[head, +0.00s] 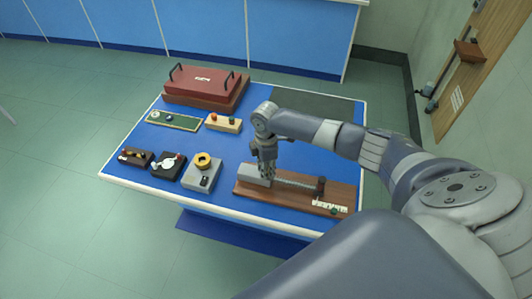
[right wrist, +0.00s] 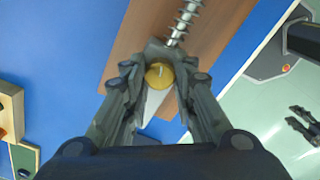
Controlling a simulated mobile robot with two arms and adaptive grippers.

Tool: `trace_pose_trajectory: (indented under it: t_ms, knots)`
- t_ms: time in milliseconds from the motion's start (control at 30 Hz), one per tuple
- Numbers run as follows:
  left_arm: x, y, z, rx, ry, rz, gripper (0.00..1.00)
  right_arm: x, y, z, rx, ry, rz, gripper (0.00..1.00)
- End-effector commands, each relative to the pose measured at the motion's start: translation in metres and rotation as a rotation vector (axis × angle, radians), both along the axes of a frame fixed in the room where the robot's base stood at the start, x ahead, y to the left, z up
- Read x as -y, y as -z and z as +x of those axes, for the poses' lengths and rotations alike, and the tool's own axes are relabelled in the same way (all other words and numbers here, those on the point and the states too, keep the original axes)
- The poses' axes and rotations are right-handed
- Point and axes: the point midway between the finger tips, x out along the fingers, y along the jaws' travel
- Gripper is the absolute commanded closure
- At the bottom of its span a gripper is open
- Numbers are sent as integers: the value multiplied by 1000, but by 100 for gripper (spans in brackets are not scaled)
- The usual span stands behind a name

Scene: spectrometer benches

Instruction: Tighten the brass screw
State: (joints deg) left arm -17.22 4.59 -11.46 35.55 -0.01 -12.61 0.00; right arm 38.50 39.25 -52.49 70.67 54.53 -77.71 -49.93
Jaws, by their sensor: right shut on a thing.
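The brass screw (right wrist: 160,75) shows in the right wrist view as a round brass head with a slot line across it. My right gripper (right wrist: 161,68) is shut on it, with a finger on each side of the head. In the head view my right gripper (head: 266,174) points down at the left part of a brown wooden board (head: 298,202), by a grey block (head: 251,177). The brass screw is hidden there behind the gripper.
A coiled or threaded metal rod (head: 298,182) runs right along the board to a dark knob (head: 321,185). Left are a grey box with a yellow ring (head: 203,160), small dark boxes and a wooden block (head: 223,124). A red case (head: 205,86) stands at the back.

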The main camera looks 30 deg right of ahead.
Motion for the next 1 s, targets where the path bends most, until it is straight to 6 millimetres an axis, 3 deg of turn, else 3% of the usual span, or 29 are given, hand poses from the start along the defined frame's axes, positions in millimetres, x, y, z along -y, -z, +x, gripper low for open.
trace_pose_trajectory:
  t_ms: [400, 1000]
  knots:
    - [0, -29, 0, 0, 0, 0, 54, -1, -3, 0, 0, 398, 1, 99]
    - [0, -34, 0, 0, 0, 0, 54, 0, -1, 1, 2, 841, 0, 99]
